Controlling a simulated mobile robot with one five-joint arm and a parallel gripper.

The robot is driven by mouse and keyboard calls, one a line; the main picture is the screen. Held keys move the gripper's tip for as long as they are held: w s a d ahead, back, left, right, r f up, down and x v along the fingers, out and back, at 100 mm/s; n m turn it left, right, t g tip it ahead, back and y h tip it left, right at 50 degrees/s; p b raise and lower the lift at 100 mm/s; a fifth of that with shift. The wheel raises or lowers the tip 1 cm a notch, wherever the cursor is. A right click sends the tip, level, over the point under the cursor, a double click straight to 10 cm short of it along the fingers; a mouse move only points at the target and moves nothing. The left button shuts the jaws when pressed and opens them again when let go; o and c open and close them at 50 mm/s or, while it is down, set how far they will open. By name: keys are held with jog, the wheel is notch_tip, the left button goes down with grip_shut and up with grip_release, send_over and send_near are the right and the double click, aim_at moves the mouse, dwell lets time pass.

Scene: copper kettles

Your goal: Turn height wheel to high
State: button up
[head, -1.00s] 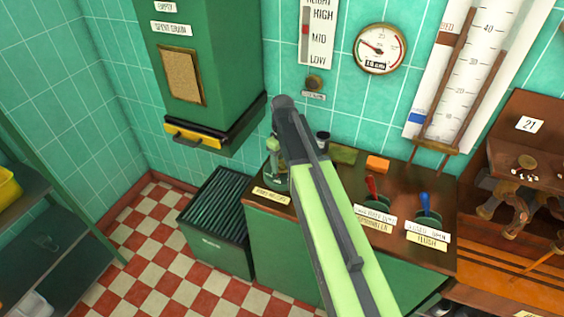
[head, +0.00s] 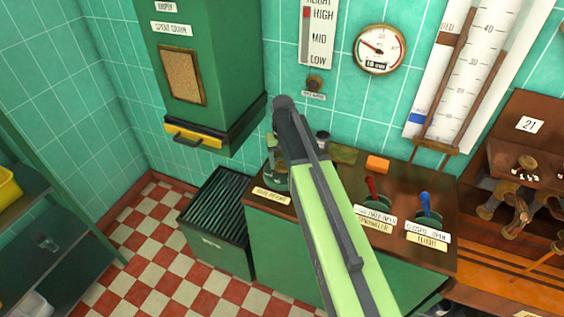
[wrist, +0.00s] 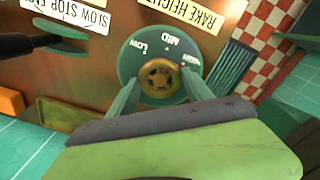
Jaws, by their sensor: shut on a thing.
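The height wheel (wrist: 162,77) is a round teal disc with a brass hub and LOW, MID and HIGH marks, upside down in the wrist view. A RAKE HEIGHT label (wrist: 179,12) lies beside it. My gripper (wrist: 160,88) has one finger on each side of the hub and is shut on the wheel. In the head view the wheel (head: 276,180) is partly hidden by my arm. The height gauge (head: 318,38) on the wall reads HIGH, MID, LOW from top to bottom. Its red marker (head: 306,14) is beside HIGH.
Red-handled (head: 371,188) and blue-handled (head: 425,203) levers stand to the right on the brown worktop (head: 325,187). An orange block (head: 378,164) lies behind them. A green spent grain chute (head: 210,60) and a slatted green bin (head: 216,222) are left.

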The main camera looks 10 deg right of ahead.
aim_at(282, 164)
dwell(0.4)
jog(key=o, duration=1.4)
notch_tip(282, 164, up, 17)
jog(key=p, duration=1.7)
jog(key=shift+r, duration=0.15)
